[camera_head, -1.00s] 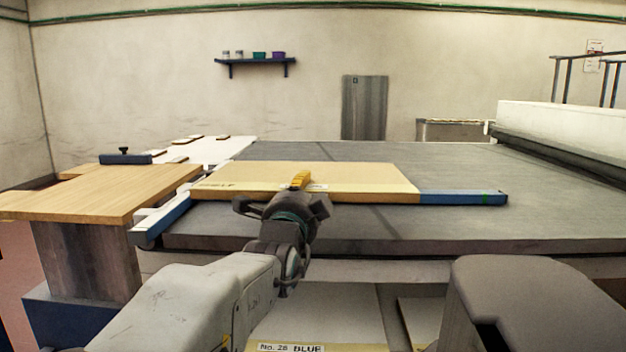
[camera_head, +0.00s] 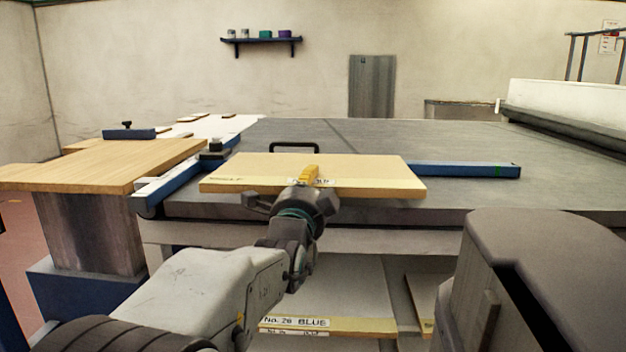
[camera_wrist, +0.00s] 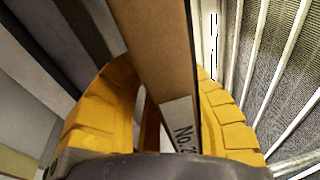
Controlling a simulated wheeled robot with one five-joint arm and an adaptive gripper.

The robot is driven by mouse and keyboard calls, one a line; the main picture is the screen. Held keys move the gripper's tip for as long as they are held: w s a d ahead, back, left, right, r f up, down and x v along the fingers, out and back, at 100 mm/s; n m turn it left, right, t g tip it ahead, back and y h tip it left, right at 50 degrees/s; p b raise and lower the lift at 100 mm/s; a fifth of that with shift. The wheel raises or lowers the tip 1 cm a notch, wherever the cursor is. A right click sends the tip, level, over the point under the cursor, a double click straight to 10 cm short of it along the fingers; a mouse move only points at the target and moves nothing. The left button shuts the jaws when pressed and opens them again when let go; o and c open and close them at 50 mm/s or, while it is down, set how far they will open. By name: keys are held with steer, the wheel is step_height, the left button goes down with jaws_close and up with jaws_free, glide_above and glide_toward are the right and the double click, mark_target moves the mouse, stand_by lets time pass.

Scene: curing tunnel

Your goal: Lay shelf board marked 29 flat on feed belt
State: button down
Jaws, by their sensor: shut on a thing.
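A pale wooden shelf board (camera_head: 260,170) lies roughly level over the near edge of the grey feed belt (camera_head: 400,140). My gripper (camera_head: 308,178) is shut on the middle of its near edge. In the wrist view the yellow fingers (camera_wrist: 160,105) press on both sides of the board (camera_wrist: 155,50). A white label (camera_wrist: 180,122) there reads "No. 2", with the rest cut off. The board appears slightly raised above the belt, but I cannot tell its exact clearance.
A blue bar (camera_head: 465,170) with a green mark lies right of the board. A black handle (camera_head: 294,147) stands behind it. A blue-edged rail (camera_head: 180,184) and wooden table (camera_head: 100,168) are left. A board labelled "No. 28 BLUE" (camera_head: 340,326) lies below. The belt's right side is clear.

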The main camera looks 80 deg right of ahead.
steer(key=shift+f+b, duration=1.1)
steer(key=shift+f, duration=0.75)
steer(key=shift+f+b, duration=0.45)
steer(key=shift+b, duration=0.05)
steer(key=c, duration=1)
jaws_free()
steer(key=shift+o, duration=0.2)
steer(key=a+f, duration=0.1)
steer(key=a, duration=1.1)
steer(key=shift+w+f, duration=0.3)
steer(key=shift+f, duration=0.05)
steer(key=o, duration=0.3)
